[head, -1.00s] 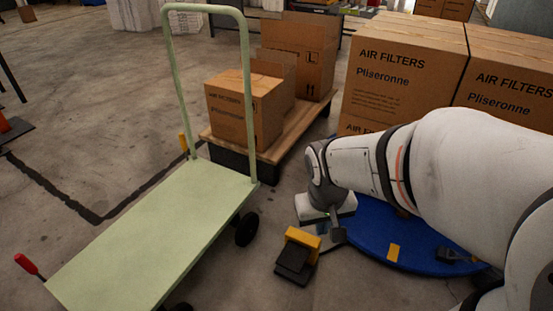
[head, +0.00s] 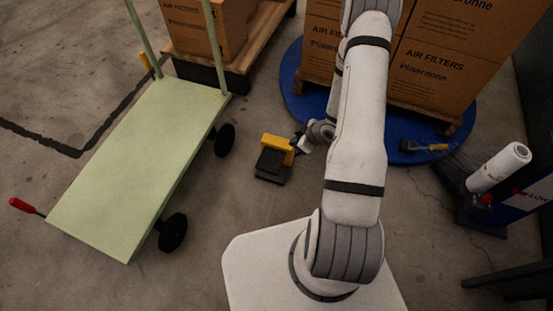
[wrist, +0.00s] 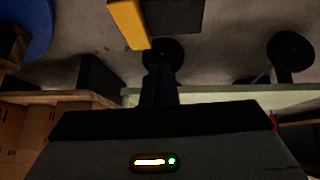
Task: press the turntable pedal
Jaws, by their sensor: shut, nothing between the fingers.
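The turntable pedal (head: 272,164) is a black foot pedal with a yellow hood, lying on the concrete floor in the middle of the head view. In the wrist view its yellow hood (wrist: 129,22) and black part show at the top edge. The blue round turntable (head: 291,88) lies behind and to the right, bearing the boxed pallet. My gripper (head: 298,144) is shut and empty, close to the right side of the yellow hood. Its dark fingers (wrist: 160,80) point toward the pedal in the wrist view. I cannot tell whether they touch it.
A pale green cart (head: 135,160) stands left of the pedal. Stacked air filter boxes (head: 430,75) stand on the turntable. A white film roll (head: 498,167) on a dark machine is at the right. Bare floor lies between cart and pedal.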

